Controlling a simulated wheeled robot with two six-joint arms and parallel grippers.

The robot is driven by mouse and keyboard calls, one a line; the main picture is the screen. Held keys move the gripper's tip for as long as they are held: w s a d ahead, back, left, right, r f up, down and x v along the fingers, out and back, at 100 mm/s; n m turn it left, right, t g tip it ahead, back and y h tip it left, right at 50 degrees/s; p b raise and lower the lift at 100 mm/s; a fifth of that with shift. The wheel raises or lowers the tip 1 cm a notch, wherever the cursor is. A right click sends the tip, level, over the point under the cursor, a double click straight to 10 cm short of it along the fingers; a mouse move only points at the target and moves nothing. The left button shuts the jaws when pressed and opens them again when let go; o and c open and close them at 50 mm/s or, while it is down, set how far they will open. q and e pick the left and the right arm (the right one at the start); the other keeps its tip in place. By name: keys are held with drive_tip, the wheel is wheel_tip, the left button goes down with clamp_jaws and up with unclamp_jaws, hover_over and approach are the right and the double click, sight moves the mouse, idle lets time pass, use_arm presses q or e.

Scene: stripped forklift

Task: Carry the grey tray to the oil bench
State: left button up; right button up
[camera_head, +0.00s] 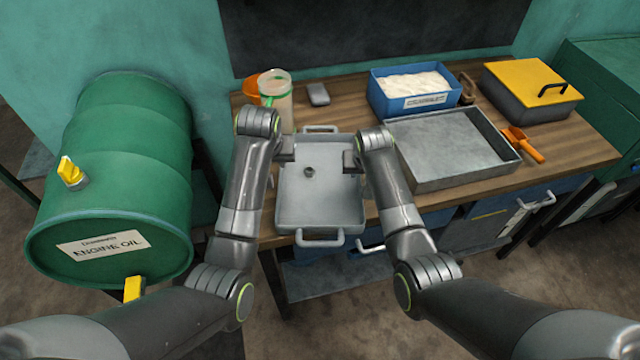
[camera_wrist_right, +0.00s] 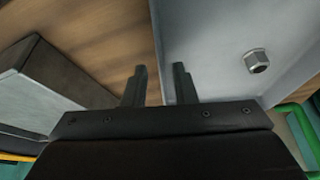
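The light grey tray (camera_head: 320,205) has a handle at its far end and one at its near end, and a small dark round fitting on its floor. It is at the left part of the wooden bench, its near end reaching past the front edge. My left gripper (camera_head: 287,150) is at its left wall; its finger gap is hidden. My right gripper (camera_head: 351,161) is at its right wall. In the right wrist view my right gripper (camera_wrist_right: 158,85) has its fingers apart, one on each side of the tray wall (camera_wrist_right: 157,45), with a gap showing.
The wooden bench (camera_head: 575,150) also holds a larger metal tray (camera_head: 450,150), a blue bin of white material (camera_head: 415,90), a yellow-lidded box (camera_head: 530,85), an orange scoop (camera_head: 523,143) and a clear jug (camera_head: 277,100). A green engine oil drum (camera_head: 120,160) lies at left.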

drive_tip(key=v, duration=0.8)
drive_tip(key=shift+s+r, duration=0.15)
drive_tip(key=shift+r, duration=0.1)
